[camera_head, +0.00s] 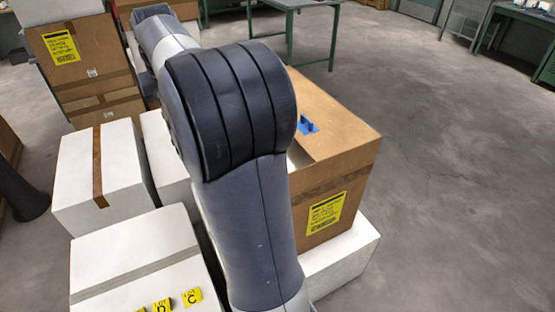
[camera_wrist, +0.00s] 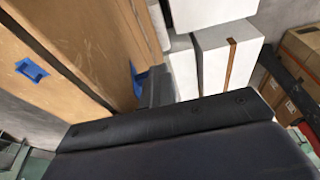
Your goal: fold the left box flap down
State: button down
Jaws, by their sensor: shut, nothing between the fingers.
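The brown cardboard box (camera_head: 335,190) stands on a white box right of my arm in the head view. One top flap (camera_head: 340,115) lies roughly flat with a blue tab (camera_head: 308,126) on it. My arm hides the box's left side and the left flap there. In the wrist view two brown panels show with a dark seam between them; one has a blue tab (camera_wrist: 31,69), and the narrower panel (camera_wrist: 105,40) has blue by my gripper. My gripper (camera_wrist: 155,87) is shut and empty, close to that panel; contact cannot be told. The head view hides my gripper.
White boxes (camera_head: 100,175) stand left of my arm, one with yellow letter tags (camera_head: 162,305). Brown boxes (camera_head: 80,55) are stacked at the back left. A green table (camera_head: 290,5) stands behind. The grey floor (camera_head: 450,180) on the right is clear.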

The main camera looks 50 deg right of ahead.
jog(key=shift+s+d+f, duration=0.35)
jog(key=shift+d+f, duration=0.05)
jog(key=shift+f, duration=0.2)
jog(key=shift+s+d+p, duration=0.1)
jog(key=shift+s+d, duration=0.2)
jog(key=shift+d, duration=0.3)
jog(key=shift+s+d+p, duration=0.15)
jog(key=shift+s+d, duration=0.2)
jog(key=shift+d, duration=0.3)
jog(key=shift+s+d+p, duration=0.1)
jog(key=shift+s+d, duration=0.2)
jog(key=shift+d, duration=1.15)
